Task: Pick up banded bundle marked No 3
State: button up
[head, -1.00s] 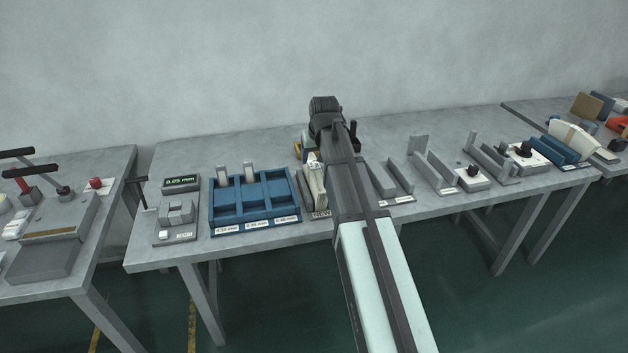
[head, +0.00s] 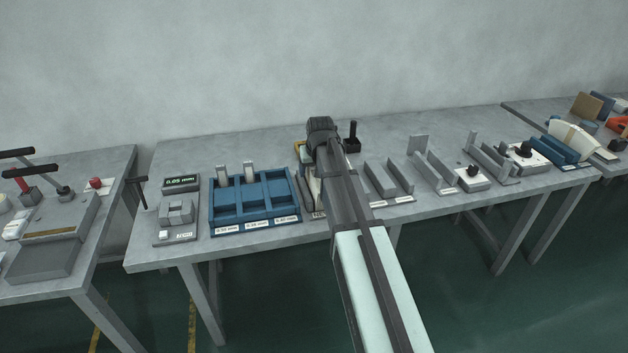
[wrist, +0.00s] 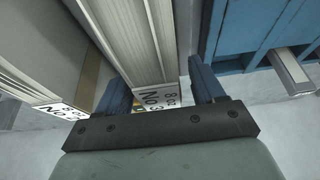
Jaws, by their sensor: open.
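In the wrist view, a pale banded bundle with a label reading No 3 (wrist: 128,38) lies between the two blue fingers of my open gripper (wrist: 160,90). The fingers stand on either side of its label end, and I cannot tell whether either touches it.
A blue compartment tray (head: 255,211) stands left of my gripper; its edge also shows in the wrist view (wrist: 235,40). A grey channel-shaped holder (head: 385,184) stands to the right. A small black post (head: 352,131) stands behind.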

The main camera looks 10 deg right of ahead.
grip_shut()
dwell(0.5)
